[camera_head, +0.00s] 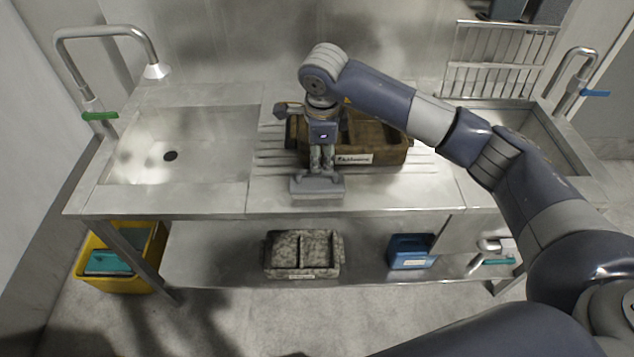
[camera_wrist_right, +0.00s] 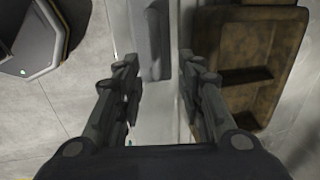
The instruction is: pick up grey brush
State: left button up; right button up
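The grey brush (camera_head: 316,188) lies near the front edge of the steel counter, just below my right gripper (camera_head: 320,172) in the head view. The right gripper points down from above. In the right wrist view, the gripper (camera_wrist_right: 160,80) has its two fingers apart with nothing clamped between them. A grey elongated piece, apparently the brush (camera_wrist_right: 157,40), shows beyond the gap between the fingertips. Whether a finger touches the brush cannot be told. My left gripper is not in view.
A brown divided crate (camera_head: 385,157) stands on the counter behind the gripper; its wall (camera_wrist_right: 225,15) is close to one finger. Sinks (camera_head: 180,150) lie to both sides. A grey crate (camera_head: 303,272), a blue box (camera_head: 410,262) and a yellow bin (camera_head: 125,283) are lower down.

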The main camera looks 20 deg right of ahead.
aim_at(320, 173)
jog(key=shift+w+f, duration=0.1)
jog(key=shift+f, duration=0.6)
jog(key=shift+f+p, duration=0.35)
jog(key=shift+p, duration=0.05)
jog(key=f, duration=0.1)
jog(key=f+p, duration=0.1)
jog(key=f, duration=0.1)
jog(key=shift+w+a+f, duration=0.1)
jog(key=shift+w+f, duration=0.1)
jog(key=shift+f, duration=0.1)
jog(key=shift+w+f, duration=0.15)
jog(key=shift+f, duration=0.25)
jog(key=shift+c, duration=0.3)
grip_shut()
